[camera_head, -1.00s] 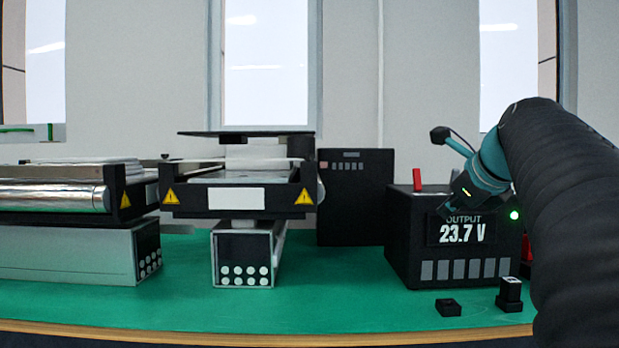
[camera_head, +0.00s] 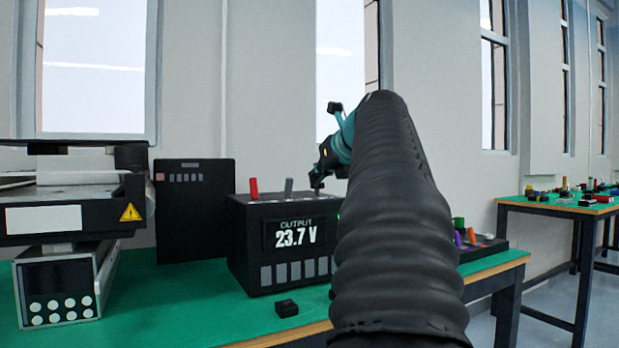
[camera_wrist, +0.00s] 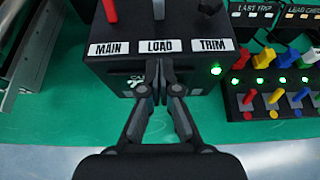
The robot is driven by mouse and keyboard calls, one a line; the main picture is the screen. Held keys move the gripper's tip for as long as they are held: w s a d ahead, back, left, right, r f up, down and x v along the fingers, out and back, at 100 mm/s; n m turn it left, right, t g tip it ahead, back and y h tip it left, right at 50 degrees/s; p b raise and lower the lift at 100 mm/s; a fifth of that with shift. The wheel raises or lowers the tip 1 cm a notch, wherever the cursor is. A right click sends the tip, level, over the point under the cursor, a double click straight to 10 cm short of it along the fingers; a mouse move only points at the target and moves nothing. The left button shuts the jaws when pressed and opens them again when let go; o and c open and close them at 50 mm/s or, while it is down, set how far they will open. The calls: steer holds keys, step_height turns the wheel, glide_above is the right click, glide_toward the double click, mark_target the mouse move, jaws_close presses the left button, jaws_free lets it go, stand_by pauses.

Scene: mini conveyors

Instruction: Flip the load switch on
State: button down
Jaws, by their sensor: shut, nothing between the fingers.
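The black power box (camera_head: 250,240) with the "OUTPUT 23.7 V" display stands on the green table. In the wrist view its face carries the labels MAIN, LOAD (camera_wrist: 160,47) and TRIM. The grey load switch lever (camera_wrist: 158,9) stands behind the LOAD label, cut off by the top edge; in the head view the lever (camera_head: 289,187) sticks up. I cannot tell its on or off side. My gripper (camera_wrist: 155,68) is shut and empty, near the LOAD label on the lever's near side. In the head view my gripper (camera_head: 317,186) is by the box's top right.
A red lever (camera_head: 254,189) stands left of the grey one, above MAIN. A dark knob (camera_wrist: 209,6) sits behind TRIM. A panel of coloured switches (camera_wrist: 275,95) lies to the right. A small black block (camera_head: 287,308) lies before the box. A conveyor (camera_head: 100,210) stands left.

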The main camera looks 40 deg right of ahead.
glide_toward(290, 188)
steer(key=f, duration=0.2)
steer(key=w+f, duration=0.1)
steer(key=shift+f+b, duration=0.35)
steer(key=shift+f, duration=0.05)
steer(key=w, duration=0.2)
steer(key=w+r, duration=0.1)
steer(key=shift+d+p, duration=0.4)
steer(key=shift+w+d+r, duration=0.1)
steer(key=shift+w+d, duration=0.05)
steer(key=shift+w, duration=0.5)
steer(key=shift+s, duration=0.1)
